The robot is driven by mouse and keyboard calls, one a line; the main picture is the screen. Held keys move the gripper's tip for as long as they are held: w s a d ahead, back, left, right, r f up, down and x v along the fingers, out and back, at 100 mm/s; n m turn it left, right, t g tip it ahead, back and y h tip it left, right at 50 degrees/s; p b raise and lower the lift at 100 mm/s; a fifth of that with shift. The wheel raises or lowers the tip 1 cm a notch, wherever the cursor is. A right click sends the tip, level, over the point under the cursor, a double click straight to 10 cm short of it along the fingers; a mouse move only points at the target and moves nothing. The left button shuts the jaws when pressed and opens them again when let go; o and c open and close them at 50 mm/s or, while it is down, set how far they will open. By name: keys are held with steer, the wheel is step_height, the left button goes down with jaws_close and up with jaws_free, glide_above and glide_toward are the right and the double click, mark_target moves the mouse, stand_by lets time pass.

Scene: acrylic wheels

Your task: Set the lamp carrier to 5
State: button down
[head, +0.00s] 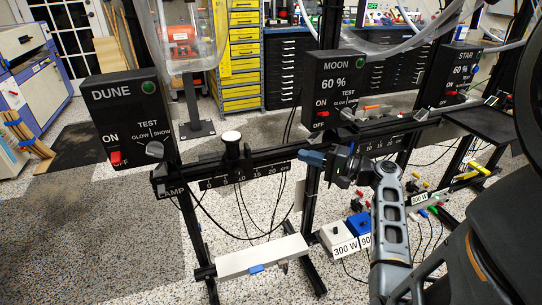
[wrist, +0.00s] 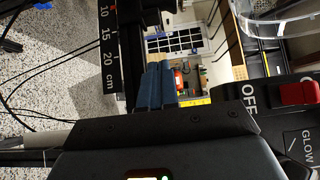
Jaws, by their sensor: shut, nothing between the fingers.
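In the head view, the lamp carrier (head: 234,160), a black slider with a white-topped knob, sits on the black rail by the DUNE box. It stands near the 10 of the white-numbered scale (head: 247,178), right of the 5; its exact reading is too small to tell. The LAMP label (head: 173,190) is at the rail's left end. My gripper (head: 312,158) has blue fingers, shut and empty, right of the scale's 20 and apart from the carrier. In the wrist view, the shut fingers (wrist: 157,85) are beside the scale's end (wrist: 109,45), showing 10, 15 and 20 cm.
The DUNE box (head: 122,115) stands at the left, its red switch below ON. The MOON box (head: 335,90) stands above and behind my gripper, and the STAR box (head: 460,75) at the right. A white bar (head: 262,257) and power boxes (head: 338,237) are below the rail.

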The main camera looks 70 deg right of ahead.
mark_target(236, 151)
steer(key=shift+w+a+p, duration=0.2)
steer(key=shift+w+a, duration=0.1)
steer(key=shift+w, duration=1.8)
steer(key=shift+w+a+p, duration=0.25)
steer(key=shift+w+a, duration=0.1)
steer(key=shift+w, duration=1.8)
steer(key=shift+w+a+p, duration=0.2)
steer(key=shift+w+a, duration=0.1)
steer(key=shift+w, duration=1.8)
steer(key=w+a, duration=0.3)
steer(key=shift+w+a, duration=0.1)
steer(key=shift+w, duration=0.25)
